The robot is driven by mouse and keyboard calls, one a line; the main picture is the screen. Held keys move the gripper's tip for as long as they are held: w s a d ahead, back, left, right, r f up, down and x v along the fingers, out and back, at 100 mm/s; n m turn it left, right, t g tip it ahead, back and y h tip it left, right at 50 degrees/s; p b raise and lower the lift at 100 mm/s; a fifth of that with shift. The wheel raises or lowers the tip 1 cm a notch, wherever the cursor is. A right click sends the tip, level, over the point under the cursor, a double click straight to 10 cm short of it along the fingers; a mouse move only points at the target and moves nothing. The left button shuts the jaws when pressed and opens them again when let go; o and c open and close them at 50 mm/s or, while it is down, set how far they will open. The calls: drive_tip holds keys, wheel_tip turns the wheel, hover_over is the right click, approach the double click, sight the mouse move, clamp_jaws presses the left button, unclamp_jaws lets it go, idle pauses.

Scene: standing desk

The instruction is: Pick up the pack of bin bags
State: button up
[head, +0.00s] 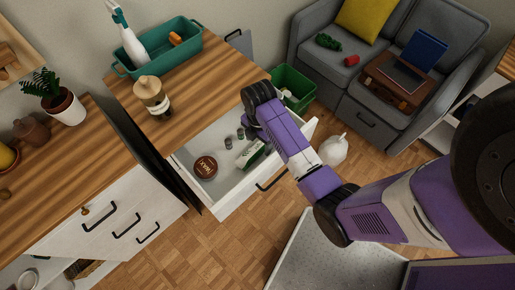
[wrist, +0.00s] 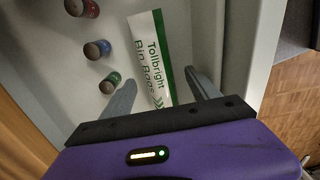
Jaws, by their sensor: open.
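The pack of bin bags (wrist: 150,55) is a white and green box with its name printed on it, lying in an open white drawer. It also shows in the head view (head: 251,154), beside my arm. My gripper (wrist: 160,92) is open, with one grey finger on each side of the near end of the pack in the wrist view. The fingers look apart from the pack; I cannot tell their height over it. In the head view the gripper's fingers are hidden behind my arm.
The drawer (head: 225,209) also holds a round brown tin (head: 205,167) and small cylinders, several of them left of the pack in the wrist view (wrist: 92,8). The desk top (head: 185,95) carries a teal caddy (head: 170,60) and a wooden-topped jar (head: 152,97). A green bin (head: 293,88) stands behind.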

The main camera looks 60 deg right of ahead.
sight(258, 145)
drive_tip(key=shift+w+a+f, duration=0.1)
drive_tip(key=shift+w+f, duration=0.05)
drive_tip(key=shift+f, duration=2.2)
clamp_jaws()
